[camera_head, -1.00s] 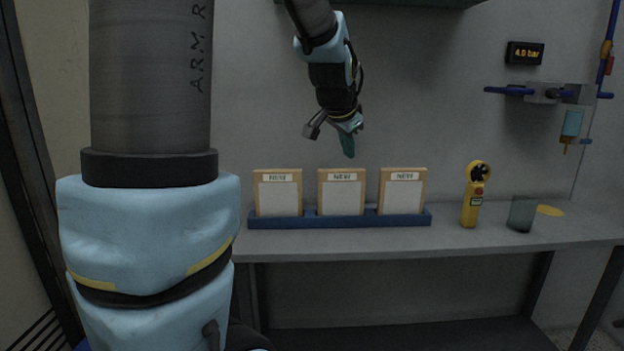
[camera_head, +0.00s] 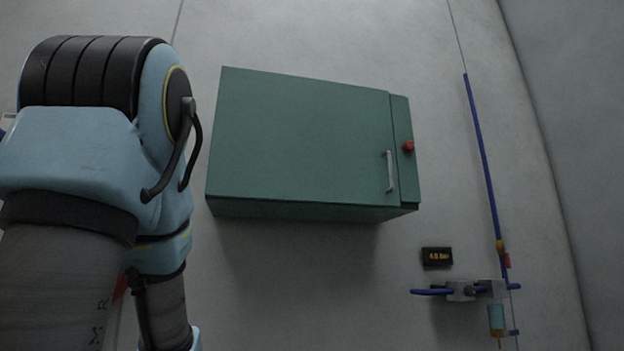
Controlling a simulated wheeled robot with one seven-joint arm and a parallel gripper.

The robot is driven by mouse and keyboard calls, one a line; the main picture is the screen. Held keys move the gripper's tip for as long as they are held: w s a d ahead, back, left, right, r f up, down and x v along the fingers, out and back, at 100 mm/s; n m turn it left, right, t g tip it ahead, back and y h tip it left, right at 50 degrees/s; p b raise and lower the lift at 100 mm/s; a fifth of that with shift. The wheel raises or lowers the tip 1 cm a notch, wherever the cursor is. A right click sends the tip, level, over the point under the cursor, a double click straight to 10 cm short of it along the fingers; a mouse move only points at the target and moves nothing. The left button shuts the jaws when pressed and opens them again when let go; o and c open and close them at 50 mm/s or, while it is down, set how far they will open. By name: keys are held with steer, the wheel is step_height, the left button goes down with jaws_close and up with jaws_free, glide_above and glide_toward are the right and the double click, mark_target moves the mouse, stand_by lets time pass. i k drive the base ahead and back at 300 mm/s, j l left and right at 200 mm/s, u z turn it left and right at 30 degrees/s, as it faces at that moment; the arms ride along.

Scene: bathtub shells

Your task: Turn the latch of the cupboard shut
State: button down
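A green wall cupboard (camera_head: 300,140) hangs in the middle of the head view, seen from below. Its door looks closed, with a grey bar handle (camera_head: 390,171) near its right edge. A red knob (camera_head: 409,147), which looks like the latch, sits on the narrow strip right of the door. Whether it is turned to hold the door cannot be made out. My arm fills the left side of the view. My gripper is out of the picture.
A blue pipe (camera_head: 481,150) runs down the wall right of the cupboard. Below are a small pressure display (camera_head: 437,257) and a valve assembly (camera_head: 470,290). The wall between cupboard and pipe is bare.

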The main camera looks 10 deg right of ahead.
mark_target(408, 146)
steer(key=l+u, duration=0.35)
steer(key=l, duration=2.4)
steer(key=k+l+u, duration=0.15)
steer(key=l, duration=0.65)
steer(key=k, duration=0.55)
steer(key=u, duration=0.05)
